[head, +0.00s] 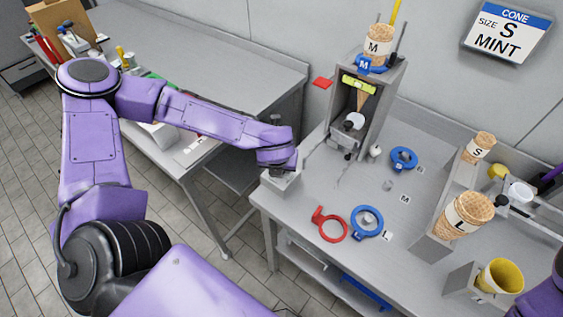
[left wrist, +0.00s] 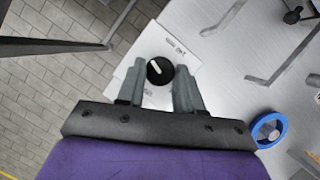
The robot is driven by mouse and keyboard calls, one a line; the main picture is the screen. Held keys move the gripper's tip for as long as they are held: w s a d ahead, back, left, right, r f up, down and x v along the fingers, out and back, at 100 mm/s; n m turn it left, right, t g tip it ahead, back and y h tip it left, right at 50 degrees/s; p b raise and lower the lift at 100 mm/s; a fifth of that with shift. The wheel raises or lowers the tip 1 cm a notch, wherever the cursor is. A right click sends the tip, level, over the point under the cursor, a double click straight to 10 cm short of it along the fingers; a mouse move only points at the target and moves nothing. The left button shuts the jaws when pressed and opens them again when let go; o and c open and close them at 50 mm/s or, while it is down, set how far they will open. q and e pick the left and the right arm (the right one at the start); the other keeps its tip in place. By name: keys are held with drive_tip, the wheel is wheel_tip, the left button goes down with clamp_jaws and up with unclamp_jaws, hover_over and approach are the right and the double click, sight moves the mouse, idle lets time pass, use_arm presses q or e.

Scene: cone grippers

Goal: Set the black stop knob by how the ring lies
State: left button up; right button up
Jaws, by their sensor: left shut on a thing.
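The black stop knob (left wrist: 160,70) has a white pointer line and sits on a pale box (head: 284,181) at the table's left edge. Small print lies beside it, too blurred to read surely. My left gripper (left wrist: 157,82) is shut on the knob, one finger on each side; the head view hides the knob. A blue ring (head: 366,68) marked M sits on top of the grey stand (head: 384,107), around a cone (head: 378,42) marked M. Another blue ring (head: 403,159), a larger blue ring (head: 382,222) and a red ring (head: 329,237) lie on the table. My right gripper is out of view.
A sign (head: 508,30) reads CONE SIZE S MINT. Cones marked S (head: 479,148) and L (head: 465,214) stand at the right, near a yellow cup (head: 502,275). A thin grey rod rises near my left gripper. A second table (head: 220,60) stands behind at left.

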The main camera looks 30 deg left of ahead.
use_arm(q)
drive_tip(key=m, duration=0.1)
drive_tip(key=m+h+p, duration=0.1)
drive_tip(key=m+p, duration=0.1)
drive_tip(key=shift+s+a+r+m, duration=0.1)
drive_tip(key=shift+s+a+m, duration=0.05)
drive_tip(key=shift+s+m, duration=0.15)
drive_tip(key=m+h+p, duration=0.1)
drive_tip(key=m+p, duration=0.1)
drive_tip(key=m+h+p, duration=0.1)
drive_tip(key=m, duration=0.1)
drive_tip(key=shift+w+a+m+p, duration=0.15)
drive_tip(key=shift+m+p, duration=0.15)
drive_tip(key=shift+p, duration=0.1)
drive_tip(key=m+h, duration=0.1)
drive_tip(key=m, duration=0.1)
drive_tip(key=shift+a+m+p, duration=0.1)
drive_tip(key=shift+m+p, duration=0.2)
drive_tip(key=shift+p, duration=0.05)
drive_tip(key=shift+w+a+f+m+g+h, duration=0.1)
drive_tip(key=shift+m+g+h, duration=0.25)
drive_tip(key=shift+m, duration=0.55)
drive_tip(key=shift+w+f+m+g+h, duration=0.1)
drive_tip(key=shift+m+g+h, duration=0.2)
drive_tip(key=shift+m, duration=0.6)
drive_tip(key=o, duration=1)
drive_tip(key=shift+o, duration=0.2)
drive_tip(key=shift+r, duration=0.1)
